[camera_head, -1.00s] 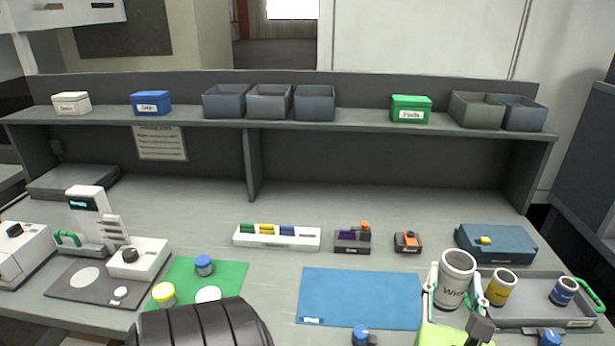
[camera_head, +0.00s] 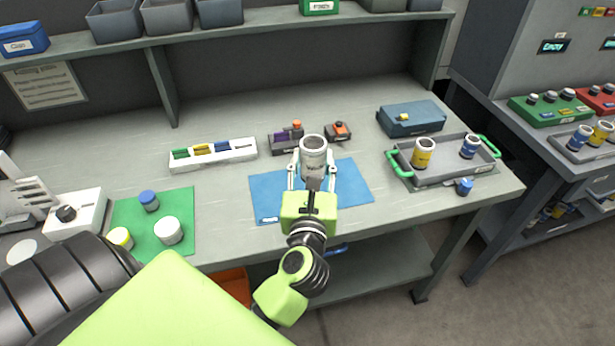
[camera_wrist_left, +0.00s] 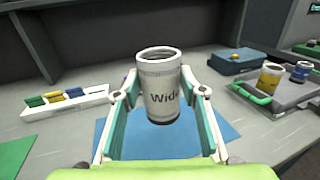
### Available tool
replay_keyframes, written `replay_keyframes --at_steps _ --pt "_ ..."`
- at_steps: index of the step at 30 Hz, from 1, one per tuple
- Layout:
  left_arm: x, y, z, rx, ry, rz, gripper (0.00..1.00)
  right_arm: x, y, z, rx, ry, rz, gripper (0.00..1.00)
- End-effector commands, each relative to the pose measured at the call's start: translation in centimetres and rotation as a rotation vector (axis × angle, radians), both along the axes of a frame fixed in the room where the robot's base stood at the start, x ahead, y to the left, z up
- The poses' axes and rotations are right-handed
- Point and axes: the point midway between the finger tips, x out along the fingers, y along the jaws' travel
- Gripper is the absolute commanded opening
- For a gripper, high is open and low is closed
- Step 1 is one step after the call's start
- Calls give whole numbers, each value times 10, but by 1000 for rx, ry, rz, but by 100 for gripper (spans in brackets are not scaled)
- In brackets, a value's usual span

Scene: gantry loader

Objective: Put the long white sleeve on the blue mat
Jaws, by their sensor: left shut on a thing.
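A tall white open-topped sleeve (camera_head: 313,152) with lettering starting "Wid" is between the fingers of my left gripper (camera_head: 312,172), which is shut on it. It stands upright in the left wrist view (camera_wrist_left: 160,88), a finger on each side. The blue mat (camera_head: 350,185) lies on the bench below and behind the gripper; it also shows in the left wrist view (camera_wrist_left: 215,137). The sleeve appears over the mat; I cannot tell whether its base touches it. My right gripper is not in view.
A grey tray (camera_head: 440,179) with green handles holds yellow and blue-banded white sleeves at right. A green mat (camera_head: 185,205) with several capped pieces lies at left. Behind the blue mat are a white rack (camera_head: 215,156), small dark blocks and a blue box (camera_head: 412,118).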

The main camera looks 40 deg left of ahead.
Motion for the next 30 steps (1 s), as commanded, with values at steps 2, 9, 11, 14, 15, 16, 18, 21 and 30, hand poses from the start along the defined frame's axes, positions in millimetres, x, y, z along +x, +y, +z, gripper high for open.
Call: replay_keyframes --at_steps 2,9,11,14,15,16,18,21,30 --pt "8 8 -21 5 -3 -1 0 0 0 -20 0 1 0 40" --pt "19 20 -35 4 -2 -1 0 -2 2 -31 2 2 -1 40" --pt "20 21 -37 3 -3 -1 0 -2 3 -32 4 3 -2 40" --pt "23 25 -45 2 -2 -1 0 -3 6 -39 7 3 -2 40" --pt "25 28 -50 4 -2 0 0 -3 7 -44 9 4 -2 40" --pt "25 27 -53 2 -2 -1 0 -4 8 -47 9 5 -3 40" --pt "24 27 -62 2 -2 -1 0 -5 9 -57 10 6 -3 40" --pt "24 26 -73 3 -3 -1 0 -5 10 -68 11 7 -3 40" --pt "24 26 -74 2 -3 0 0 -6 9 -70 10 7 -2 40"
